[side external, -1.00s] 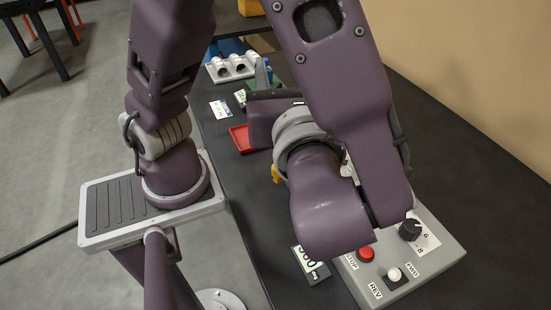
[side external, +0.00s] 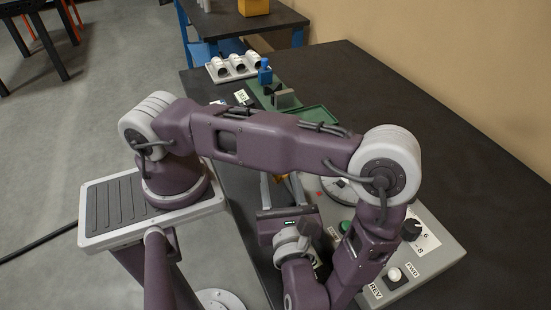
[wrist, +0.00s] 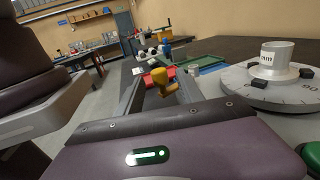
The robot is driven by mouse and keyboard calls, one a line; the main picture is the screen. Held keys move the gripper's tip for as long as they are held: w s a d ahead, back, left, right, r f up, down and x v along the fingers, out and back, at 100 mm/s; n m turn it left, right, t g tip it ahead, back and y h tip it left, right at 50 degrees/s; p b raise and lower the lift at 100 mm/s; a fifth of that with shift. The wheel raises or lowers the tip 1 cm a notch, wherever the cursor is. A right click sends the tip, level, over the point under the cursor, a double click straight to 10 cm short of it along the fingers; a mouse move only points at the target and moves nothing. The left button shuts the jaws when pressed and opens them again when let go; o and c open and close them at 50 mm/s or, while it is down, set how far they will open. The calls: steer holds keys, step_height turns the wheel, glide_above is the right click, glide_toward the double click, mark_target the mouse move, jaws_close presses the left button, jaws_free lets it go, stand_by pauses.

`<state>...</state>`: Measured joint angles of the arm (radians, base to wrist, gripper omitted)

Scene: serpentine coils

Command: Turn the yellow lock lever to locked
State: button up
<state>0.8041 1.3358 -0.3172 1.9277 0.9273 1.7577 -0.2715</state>
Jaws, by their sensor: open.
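The yellow lock lever (wrist: 161,84) shows in the middle of the wrist view, seen between my gripper's two grey fingers. In the side view only a small patch of yellow shows by the fingers, mostly hidden by my arm. My gripper (wrist: 160,76) is open, with a finger on either side of the lever in the picture; I cannot tell whether either one touches it. In the side view my gripper (side external: 280,179) is low over the bench, left of the round dial. A pale graduated dial (wrist: 262,92) with a knob (wrist: 276,56) marked "mm" stands at the right.
A grey control box (side external: 425,262) with a black knob, a green button and a white button is right of my gripper. A green tray (side external: 303,116), a blue-topped item (side external: 264,73) and a white rack (side external: 232,68) stand farther back. The bench's right side is clear.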

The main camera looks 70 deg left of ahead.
steer(key=x, duration=0.6)
jaws_close()
stand_by(1.2)
